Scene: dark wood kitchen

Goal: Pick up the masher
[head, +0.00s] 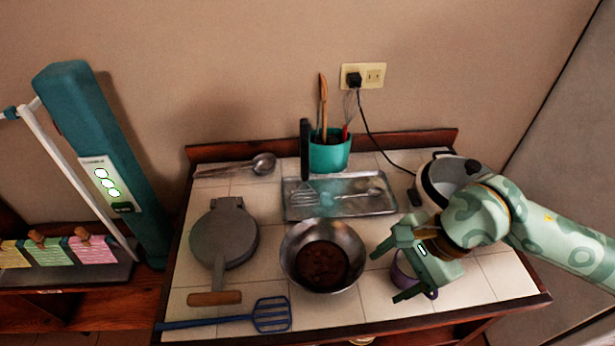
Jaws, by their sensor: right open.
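A utensil with a wavy wire head and an upright black handle, which looks like the masher (305,150), stands at the back middle of the counter. Its wire head rests on the left part of the metal tray (345,212). My right gripper (386,276) is open and empty, at the right front of the counter. It is right of the metal bowl and well apart from the masher, to its front right. A purple round item (404,284) is partly hidden behind this gripper. My left gripper is not in view.
A metal bowl (295,262) with brown contents stands between. A teal utensil holder (329,156) is behind the tray. A grey pan-like iron (224,240) and a blue slotted turner (271,314) lie left. A kettle-like pot (436,190) stands behind my right arm, near a cord.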

